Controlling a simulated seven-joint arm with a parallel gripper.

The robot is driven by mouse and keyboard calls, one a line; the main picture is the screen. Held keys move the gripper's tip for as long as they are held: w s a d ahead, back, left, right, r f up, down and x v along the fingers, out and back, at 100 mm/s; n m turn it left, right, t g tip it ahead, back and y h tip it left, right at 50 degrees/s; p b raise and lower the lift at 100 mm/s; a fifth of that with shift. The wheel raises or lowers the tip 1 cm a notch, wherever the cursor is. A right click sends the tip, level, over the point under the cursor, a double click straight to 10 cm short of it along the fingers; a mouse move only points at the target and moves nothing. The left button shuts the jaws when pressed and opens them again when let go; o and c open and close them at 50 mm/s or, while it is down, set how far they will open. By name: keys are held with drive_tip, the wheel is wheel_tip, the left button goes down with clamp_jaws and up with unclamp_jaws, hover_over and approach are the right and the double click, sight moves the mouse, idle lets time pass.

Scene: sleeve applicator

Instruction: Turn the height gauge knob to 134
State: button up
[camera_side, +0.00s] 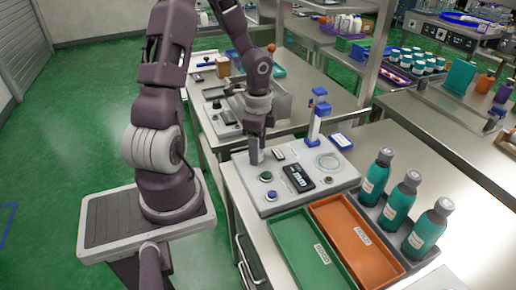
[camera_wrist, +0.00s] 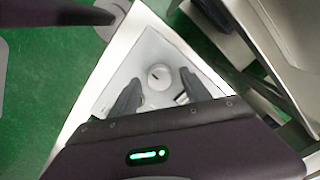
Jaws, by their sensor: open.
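The height gauge knob (camera_wrist: 158,76) is a pale round cap with a short dark mark, on the light panel in the wrist view. My gripper (camera_wrist: 161,78) is open, with one dark finger on each side of the knob and a visible gap to each. In the side view my gripper (camera_side: 255,158) points down at the back left of the grey applicator panel (camera_side: 285,205) and hides the knob. A dark display (camera_side: 298,177) marked mm sits on the panel; I cannot read a number on it.
The panel carries a green button (camera_side: 266,176), a blue button (camera_side: 271,194) and a blue-topped post (camera_side: 317,115). A green tray (camera_side: 300,255), an orange tray (camera_side: 355,240) and teal bottles (camera_side: 400,202) stand in front and to the right.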

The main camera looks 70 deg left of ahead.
wheel_tip(320, 180, up, 6)
drive_tip(key=shift+r, duration=0.45)
drive_tip(key=shift+d+r, duration=0.1)
drive_tip(key=s+d+r+n+t, duration=0.2)
drive_tip(key=s+d+r+n, duration=0.1)
drive_tip(key=d+r, duration=0.4)
drive_tip(key=s+d+r+n+t, duration=0.3)
drive_tip(key=s+d+r, duration=0.3)
drive_tip(key=d, duration=0.5)
drive_tip(key=shift+s+r+n+t, duration=0.3)
drive_tip(key=shift+r+n, duration=0.4)
drive_tip(key=shift+r, duration=0.2)
